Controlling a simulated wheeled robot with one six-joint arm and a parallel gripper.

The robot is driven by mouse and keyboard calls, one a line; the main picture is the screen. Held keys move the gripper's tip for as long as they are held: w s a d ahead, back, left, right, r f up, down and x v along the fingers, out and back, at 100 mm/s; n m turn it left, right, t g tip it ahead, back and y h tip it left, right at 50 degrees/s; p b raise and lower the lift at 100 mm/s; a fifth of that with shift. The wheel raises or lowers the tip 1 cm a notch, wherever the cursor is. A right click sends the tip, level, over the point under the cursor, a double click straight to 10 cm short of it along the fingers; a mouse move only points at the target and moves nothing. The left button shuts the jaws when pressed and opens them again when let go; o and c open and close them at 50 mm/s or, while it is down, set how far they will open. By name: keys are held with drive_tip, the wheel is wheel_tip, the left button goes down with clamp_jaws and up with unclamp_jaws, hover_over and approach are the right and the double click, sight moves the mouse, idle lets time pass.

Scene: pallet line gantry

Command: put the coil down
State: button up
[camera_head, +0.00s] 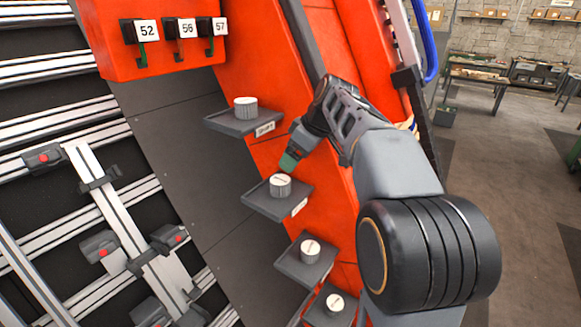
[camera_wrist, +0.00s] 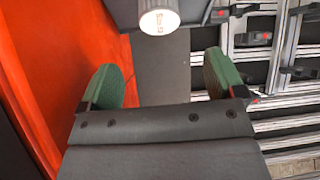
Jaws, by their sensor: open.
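Several white ribbed coils, short cylinders with pale tops, stand upright on separate grey shelves along the orange frame. The pictures do not show which one the task means. One coil (camera_head: 280,185) stands on the second shelf (camera_head: 262,205), just below my gripper (camera_head: 289,162). The gripper's green fingers are apart with nothing between them. In the wrist view my gripper (camera_wrist: 163,68) is also open and empty, and a white coil (camera_wrist: 159,20) with small print on its face sits beyond the fingertips, apart from them, partly cut by the frame's top edge.
Other coils stand on the upper shelf (camera_head: 226,122), the third shelf (camera_head: 292,266) and the lowest shelf (camera_head: 322,315). Hooks under number plates 52 (camera_head: 147,30), 56 and 57 hang on the orange panel. Aluminium rails (camera_head: 105,200) with clamps fill the left. Open floor lies at right.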

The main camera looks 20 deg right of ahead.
drive_tip(key=s+a+f+m+h, duration=0.1)
drive_tip(key=s+f+m+h, duration=0.1)
drive_tip(key=s+f+m, duration=0.2)
drive_tip(key=s+a+f+m+h, duration=0.1)
drive_tip(key=s+f+m, duration=0.3)
drive_tip(key=s+f, duration=0.6)
drive_tip(key=s+a, duration=0.1)
drive_tip(key=s, duration=0.5)
drive_tip(key=shift+s+a+m+t+h, duration=0.3)
drive_tip(key=shift+s+m+t+h, duration=0.1)
drive_tip(key=shift+f, duration=0.1)
